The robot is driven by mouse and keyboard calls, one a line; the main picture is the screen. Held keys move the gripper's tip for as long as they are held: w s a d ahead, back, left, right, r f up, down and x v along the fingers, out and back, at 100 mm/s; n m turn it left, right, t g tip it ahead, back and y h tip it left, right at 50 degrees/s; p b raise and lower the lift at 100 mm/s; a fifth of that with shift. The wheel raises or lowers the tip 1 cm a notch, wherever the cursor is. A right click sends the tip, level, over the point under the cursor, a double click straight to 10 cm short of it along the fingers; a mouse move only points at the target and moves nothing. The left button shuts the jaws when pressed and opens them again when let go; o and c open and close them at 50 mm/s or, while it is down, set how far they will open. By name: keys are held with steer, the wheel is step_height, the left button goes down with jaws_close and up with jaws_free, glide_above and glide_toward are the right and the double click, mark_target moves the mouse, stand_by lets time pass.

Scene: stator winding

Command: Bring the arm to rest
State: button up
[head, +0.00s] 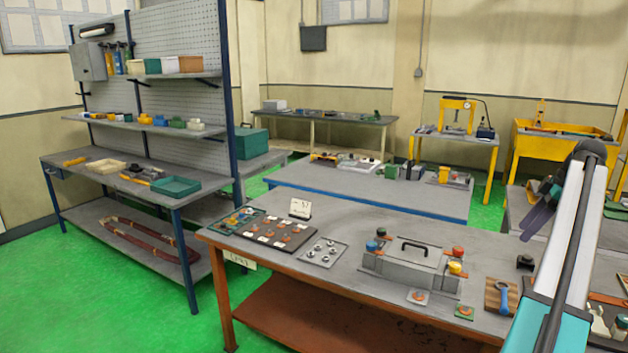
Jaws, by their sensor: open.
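My arm rises at the right edge of the head view, with long white links, teal parts and a dark joint at the top. My gripper (537,215) appears as dark, finger-like parts just left of the upper arm, raised above the right part of the front workbench (355,222). It is open, and I see nothing held in it. The finger details are small, and the arm hides part of what lies behind it.
The front bench carries a grey box with a black handle (412,262), a dark parts tray (278,232), a plate of small round parts (323,252) and a blue-handled tool (503,298). A pegboard shelf (175,60) stands left. Green floor is clear at lower left.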

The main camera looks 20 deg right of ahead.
steer(key=w+a+f+m+g, duration=0.1)
steer(key=w+a+f+m, duration=0.1)
steer(key=w+a+f, duration=0.9)
steer(key=w+a+f+m+g, duration=0.1)
steer(key=w+a+f, duration=0.7)
steer(key=a+f, duration=0.65)
steer(key=a+f+m+g, duration=0.1)
steer(key=a+f, duration=0.4)
steer(key=a, duration=0.5)
steer(key=a+f+m+h, duration=0.1)
steer(key=a+f, duration=0.5)
steer(key=a, duration=0.5)
steer(key=a+f+m+g, duration=0.1)
steer(key=a+f, duration=0.4)
steer(key=a, duration=0.5)
steer(key=s+a+f+h, duration=0.1)
steer(key=s+a+f, duration=0.3)
steer(key=a, duration=0.4)
steer(key=s+a+f+h, duration=0.1)
steer(key=s+a+f, duration=0.35)
steer(key=a, duration=0.45)
steer(key=s+f+g+b, duration=0.5)
steer(key=s+f+b, duration=0.5)
steer(key=s+f, duration=1.5)
step_height(320, 180, down, 2)
steer(key=shift+s+d+f+m, duration=0.2)
steer(key=shift+s+d+m, duration=0.1)
steer(key=shift+d+m, duration=0.1)
